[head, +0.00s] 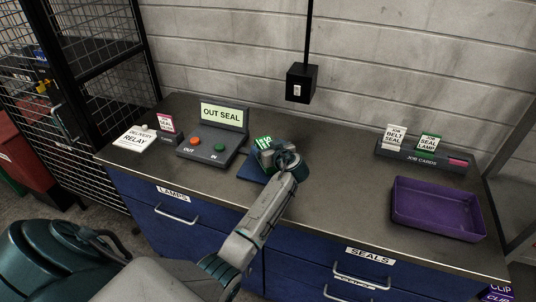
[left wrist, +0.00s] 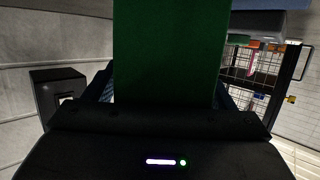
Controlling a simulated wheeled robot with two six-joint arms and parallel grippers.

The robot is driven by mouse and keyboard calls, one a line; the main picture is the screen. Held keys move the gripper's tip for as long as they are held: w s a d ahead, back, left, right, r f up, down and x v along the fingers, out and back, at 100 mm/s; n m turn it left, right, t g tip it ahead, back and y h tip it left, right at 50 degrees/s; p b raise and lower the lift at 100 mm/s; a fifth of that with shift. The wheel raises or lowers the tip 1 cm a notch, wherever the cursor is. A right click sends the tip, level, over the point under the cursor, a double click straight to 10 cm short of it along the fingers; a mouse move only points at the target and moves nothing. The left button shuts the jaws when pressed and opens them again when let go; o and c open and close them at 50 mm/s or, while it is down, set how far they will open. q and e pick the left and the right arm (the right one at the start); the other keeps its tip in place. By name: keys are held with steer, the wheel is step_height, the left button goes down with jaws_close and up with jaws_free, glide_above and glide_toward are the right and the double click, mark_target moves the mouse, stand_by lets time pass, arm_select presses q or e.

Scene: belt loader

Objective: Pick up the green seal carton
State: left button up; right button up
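The green seal carton (head: 263,142), with pale lettering, is at the far side of my left gripper (head: 274,150) in the head view, above or on a blue mat (head: 252,169) on the counter. The gripper and wrist hide most of it. In the left wrist view the carton (left wrist: 168,50) is a tall green face filling the space between the fingers of my left gripper (left wrist: 165,95). The fingers sit against both its sides. I cannot tell whether the carton is clear of the mat. My right gripper is not in view.
A control box (head: 213,146) with an OUT SEAL sign stands left of the carton. A delivery relay card (head: 135,138) lies farther left. A purple tray (head: 437,232) and a job card holder (head: 425,158) are on the right. The counter between is clear.

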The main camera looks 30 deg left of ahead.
arm_select(q)
steer(key=c, duration=1)
steer(key=shift+r, duration=0.15)
